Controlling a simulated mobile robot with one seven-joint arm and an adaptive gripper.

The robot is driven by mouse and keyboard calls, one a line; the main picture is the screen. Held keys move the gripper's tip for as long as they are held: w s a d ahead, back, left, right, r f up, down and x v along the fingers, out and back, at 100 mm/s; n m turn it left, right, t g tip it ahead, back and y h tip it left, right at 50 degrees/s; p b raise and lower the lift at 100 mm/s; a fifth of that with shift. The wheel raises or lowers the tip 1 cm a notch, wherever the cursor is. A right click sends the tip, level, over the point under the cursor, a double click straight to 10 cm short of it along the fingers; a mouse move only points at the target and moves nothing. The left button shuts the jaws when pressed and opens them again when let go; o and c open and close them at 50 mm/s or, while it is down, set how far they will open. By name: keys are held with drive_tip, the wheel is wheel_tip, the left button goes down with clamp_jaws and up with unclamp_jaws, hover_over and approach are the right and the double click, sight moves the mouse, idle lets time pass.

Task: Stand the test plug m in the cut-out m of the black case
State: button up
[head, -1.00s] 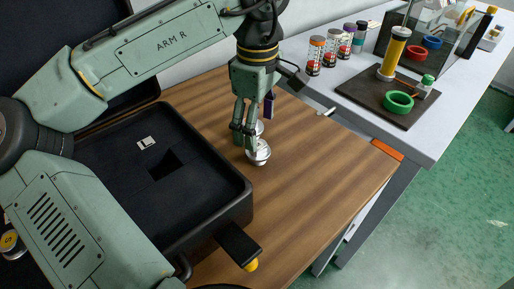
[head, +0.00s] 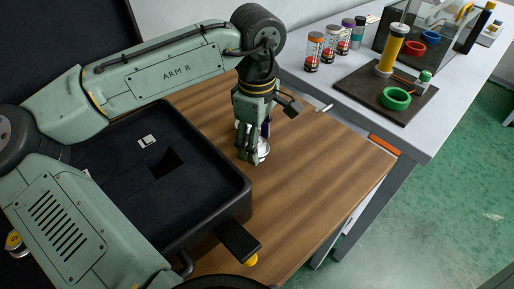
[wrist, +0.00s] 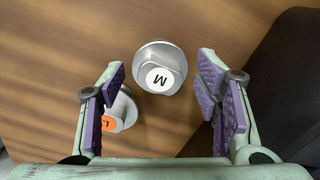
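The test plug m (wrist: 161,68) is a silver plug with a white label marked M. It stands on the wooden table between and a little beyond my open fingertips in the wrist view. In the head view my gripper (head: 250,150) points down over it and hides most of it; a silver edge (head: 263,152) shows beside the fingers. My gripper (wrist: 162,95) is open and empty, with purple pads. The black case (head: 215,205) lies open to the left in the head view. A dark cut-out (head: 168,172) shows in its foam; I cannot read its letter.
A second silver plug with an orange label L (wrist: 118,112) stands close by the left finger in the wrist view. The wooden table (head: 310,170) is clear to the right. Several small jars (head: 330,45) and a dark board (head: 400,105) stand on the white bench behind.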

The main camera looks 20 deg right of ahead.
drive_tip(key=shift+r, duration=0.1)
drive_tip(key=c, duration=1.1)
